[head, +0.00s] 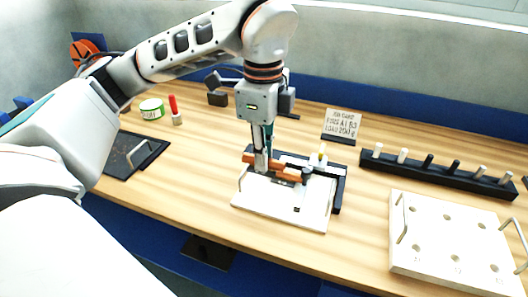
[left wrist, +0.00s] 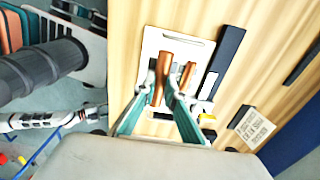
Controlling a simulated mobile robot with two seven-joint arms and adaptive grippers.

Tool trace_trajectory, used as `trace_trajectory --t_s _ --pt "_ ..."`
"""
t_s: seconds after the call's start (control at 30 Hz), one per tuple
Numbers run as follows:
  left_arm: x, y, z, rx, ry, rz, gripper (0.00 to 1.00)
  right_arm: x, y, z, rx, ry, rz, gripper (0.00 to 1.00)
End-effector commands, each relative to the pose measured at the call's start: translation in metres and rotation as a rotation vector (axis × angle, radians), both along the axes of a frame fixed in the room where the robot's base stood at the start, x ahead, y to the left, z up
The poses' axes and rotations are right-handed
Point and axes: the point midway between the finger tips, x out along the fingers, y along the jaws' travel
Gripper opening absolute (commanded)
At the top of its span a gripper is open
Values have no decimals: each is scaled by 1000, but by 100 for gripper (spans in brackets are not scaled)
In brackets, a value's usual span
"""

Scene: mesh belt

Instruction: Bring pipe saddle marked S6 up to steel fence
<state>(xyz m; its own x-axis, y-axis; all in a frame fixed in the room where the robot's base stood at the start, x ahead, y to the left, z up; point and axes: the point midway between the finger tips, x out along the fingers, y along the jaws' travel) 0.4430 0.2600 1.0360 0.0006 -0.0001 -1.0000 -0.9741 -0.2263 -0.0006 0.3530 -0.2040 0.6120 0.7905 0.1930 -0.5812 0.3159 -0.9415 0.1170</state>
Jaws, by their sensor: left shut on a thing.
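My left gripper (head: 262,166) points down over a white plate (head: 255,205) and is shut on an orange-brown piece (head: 249,158), which I take for the pipe saddle. In the left wrist view the fingertips (left wrist: 161,92) close around this long brown piece (left wrist: 178,50). A second brown piece (left wrist: 187,76) lies beside it, apart from it. No S6 mark is legible. A dark bar (head: 340,189) runs along the plate's right edge, and also shows in the left wrist view (left wrist: 226,58); it may be the steel fence. The held piece is apart from it. My right gripper is not seen.
A sign (head: 342,123) stands behind the plate. A black rack (head: 437,172) with several pegs is at the back right. A white board with holes (head: 440,235) is at the front right. A dark tray (head: 117,160), green-white tin (head: 151,109) and red-topped item (head: 174,108) are left.

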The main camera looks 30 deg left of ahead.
Motion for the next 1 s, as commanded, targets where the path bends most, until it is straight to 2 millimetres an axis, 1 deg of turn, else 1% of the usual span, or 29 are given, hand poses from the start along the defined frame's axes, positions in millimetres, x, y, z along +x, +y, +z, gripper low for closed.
trace_trajectory --t_s 0.2,0.7,1.0 --pt "0 0 -9 0 2 0 0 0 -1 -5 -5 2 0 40" --pt "0 -1 -27 0 1 1 0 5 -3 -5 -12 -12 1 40" --pt "0 -1 -38 0 2 1 0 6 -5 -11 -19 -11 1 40"
